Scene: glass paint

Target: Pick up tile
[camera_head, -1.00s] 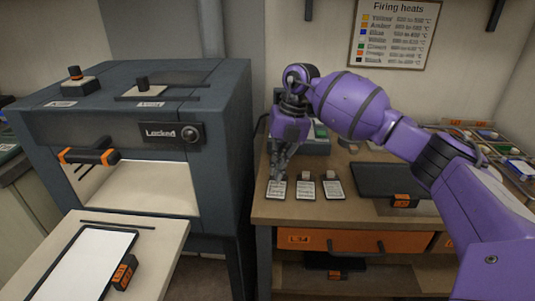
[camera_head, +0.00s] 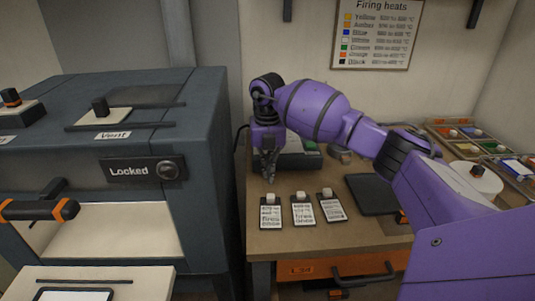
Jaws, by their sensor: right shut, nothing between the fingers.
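Three small dark tiles with white printed labels and white knobs lie in a row on the wooden bench: a left one (camera_head: 270,214), a middle one (camera_head: 302,213) and a right one (camera_head: 331,210). My right gripper (camera_head: 269,180) points down just above and behind the left tile's knob, its fingers shut and empty. Whether the fingertips touch the knob cannot be told. The labels are too small to read. My left gripper is not in view.
A dark flat plate (camera_head: 371,194) lies right of the tiles under my right arm. A grey kiln (camera_head: 205,150) marked Locked stands at left. Trays of coloured pieces (camera_head: 487,145) sit at back right. The bench (camera_head: 320,240) is bare in front of the tiles.

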